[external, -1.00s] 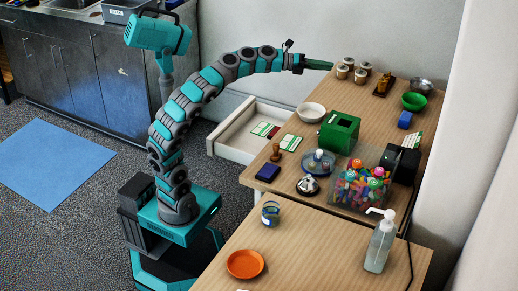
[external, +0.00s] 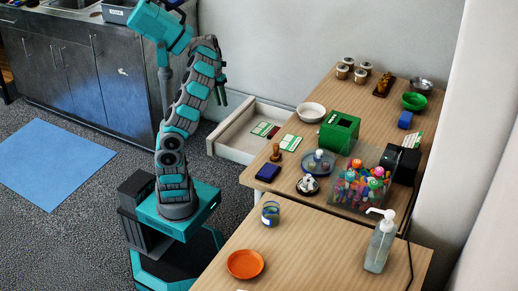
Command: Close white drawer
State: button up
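The white drawer (external: 232,151) is pulled out from the left side of the wooden table (external: 345,207). Its front panel faces left, toward my arm, and cards lie inside it or at its edge. My gripper (external: 221,100) hangs beside my folded arm, above and just left of the drawer, and appears apart from it. Its green fingers point downward. They are small and partly hidden by the arm, so I cannot tell whether they are open or shut. I see nothing held in them.
On the table stand a white bowl (external: 311,112), a green box (external: 339,131), a wooden stamp (external: 276,152), a dark blue box (external: 267,172) and a clear bin of colourful items (external: 357,187). A nearer table holds an orange plate (external: 245,264).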

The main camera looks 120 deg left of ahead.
jog(key=shift+w+d+f, duration=0.15)
jog(key=shift+f, duration=1.85)
jog(key=shift+w+d+f, duration=0.15)
jog(key=shift+f, duration=1.8)
jog(key=shift+c, duration=0.4)
grip_shut()
